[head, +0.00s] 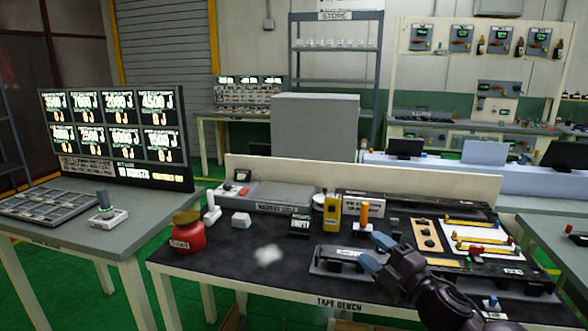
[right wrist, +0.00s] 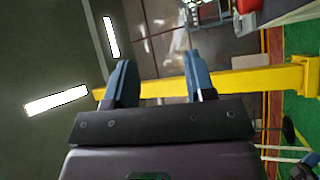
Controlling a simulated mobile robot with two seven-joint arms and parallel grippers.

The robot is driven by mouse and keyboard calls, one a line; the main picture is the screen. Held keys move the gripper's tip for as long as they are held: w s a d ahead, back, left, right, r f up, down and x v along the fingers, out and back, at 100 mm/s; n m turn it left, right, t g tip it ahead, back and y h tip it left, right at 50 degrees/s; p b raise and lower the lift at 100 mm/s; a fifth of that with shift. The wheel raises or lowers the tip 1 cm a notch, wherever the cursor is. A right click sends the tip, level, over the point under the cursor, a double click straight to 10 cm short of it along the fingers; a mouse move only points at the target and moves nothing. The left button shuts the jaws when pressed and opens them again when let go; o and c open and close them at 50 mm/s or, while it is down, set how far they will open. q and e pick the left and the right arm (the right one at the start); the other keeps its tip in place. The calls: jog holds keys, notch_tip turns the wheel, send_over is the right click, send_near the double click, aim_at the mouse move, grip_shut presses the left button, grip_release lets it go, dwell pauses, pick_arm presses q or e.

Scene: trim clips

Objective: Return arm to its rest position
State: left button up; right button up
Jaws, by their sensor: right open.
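My right gripper (head: 378,256) is raised over the front right part of the black tape bench (head: 290,277), its arm coming in from the lower right. Its two blue fingers are apart with nothing between them. In the right wrist view the open fingers (right wrist: 160,82) point away from the bench, toward a wall, lights and a yellow beam. The gripper partly hides a dark fixture (head: 335,262) on the bench. My left gripper is not in the head view.
A red jar (head: 187,232), a yellow meter (head: 332,210) and an orange-handled tool (head: 365,213) stand on the bench. Yellow-handled tools (head: 485,240) lie at its right. A side table (head: 60,235) with a lit display board (head: 118,132) is at left.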

jog(key=s+d+f+m+h, duration=0.3)
jog(key=s+f+m+h, duration=0.15)
jog(key=f+m, duration=0.3)
jog(key=s+d+f+m+h, duration=0.3)
jog(key=s+f+m+h, duration=0.15)
jog(key=f+m, duration=0.35)
jog(key=s+d+f+m+g+h, duration=0.1)
jog(key=s+d+f+m+g, duration=0.1)
jog(key=s+f, duration=0.6)
jog(key=s+d+f+m+g+h, duration=0.2)
jog(key=s+f, duration=0.7)
jog(key=s, duration=0.5)
jog(key=shift+s+d+m+g+h, duration=0.3)
jog(key=shift+d+m+g, duration=0.35)
jog(key=shift+m, duration=0.3)
jog(key=shift+w+f, duration=0.1)
jog(key=shift+c, duration=0.3)
